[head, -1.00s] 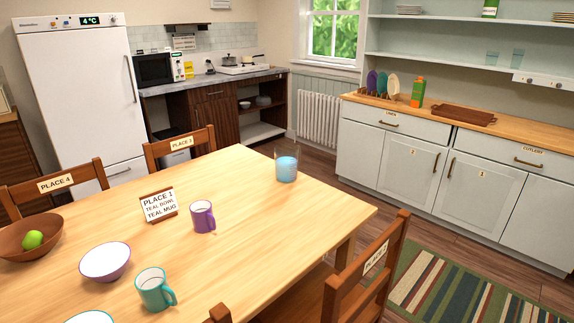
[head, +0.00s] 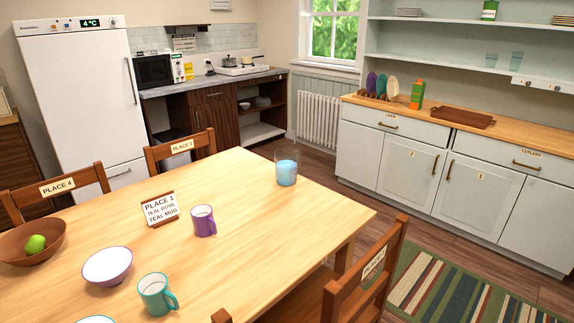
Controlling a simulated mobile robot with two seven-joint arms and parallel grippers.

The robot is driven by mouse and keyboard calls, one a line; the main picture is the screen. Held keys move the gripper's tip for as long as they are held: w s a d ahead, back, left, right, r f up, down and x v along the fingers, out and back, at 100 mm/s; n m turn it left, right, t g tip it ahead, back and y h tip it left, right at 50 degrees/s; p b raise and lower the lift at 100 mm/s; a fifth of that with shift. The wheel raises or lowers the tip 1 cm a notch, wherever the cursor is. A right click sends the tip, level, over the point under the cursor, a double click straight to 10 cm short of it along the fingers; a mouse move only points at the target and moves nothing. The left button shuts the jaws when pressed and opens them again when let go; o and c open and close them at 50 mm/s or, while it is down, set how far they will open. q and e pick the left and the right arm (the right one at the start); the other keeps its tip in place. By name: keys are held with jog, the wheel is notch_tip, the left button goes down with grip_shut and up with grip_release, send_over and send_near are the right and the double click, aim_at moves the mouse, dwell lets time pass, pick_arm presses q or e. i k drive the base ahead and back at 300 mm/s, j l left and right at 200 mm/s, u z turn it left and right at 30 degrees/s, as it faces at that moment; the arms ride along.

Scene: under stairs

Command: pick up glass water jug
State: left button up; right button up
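A clear glass jug (head: 286,168) with blue water in it stands upright near the far corner of the wooden dining table (head: 290,220). Nothing touches it, and the tabletop around it is bare. Neither of my grippers shows in the head view.
The table also bears a purple mug (head: 203,220), a teal mug (head: 157,294), a white-and-purple bowl (head: 107,266), a sign (head: 160,208) and a wooden bowl (head: 30,242) with green fruit. Chairs (head: 370,275) stand around it. Floor (head: 325,165) is clear between table and cabinets.

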aim_at(287, 160)
jog(key=l+z, duration=0.1)
jog(key=z, duration=0.4)
jog(key=i+l, duration=0.1)
jog(key=l, duration=0.2)
jog(key=i+l+z, duration=0.1)
jog(key=l, duration=0.2)
jog(key=i+l, duration=0.1)
jog(key=l, duration=0.15)
jog(key=i+l+z, duration=0.4)
jog(key=i+l, duration=0.25)
jog(key=l, duration=0.15)
jog(key=i+l+z, duration=0.2)
jog(key=i, duration=0.4)
jog(key=i+l+z, duration=0.2)
jog(key=i, duration=0.45)
jog(key=i+j+u, duration=0.1)
jog(key=i+u, duration=0.3)
jog(key=i, duration=0.2)
jog(key=i+l+u, duration=0.1)
jog(key=i+u, duration=0.35)
jog(key=i+j+u, duration=0.1)
jog(key=i+u, duration=0.65)
jog(key=i+l+u, duration=0.15)
jog(key=u, duration=0.25)
jog(key=i, duration=0.1)
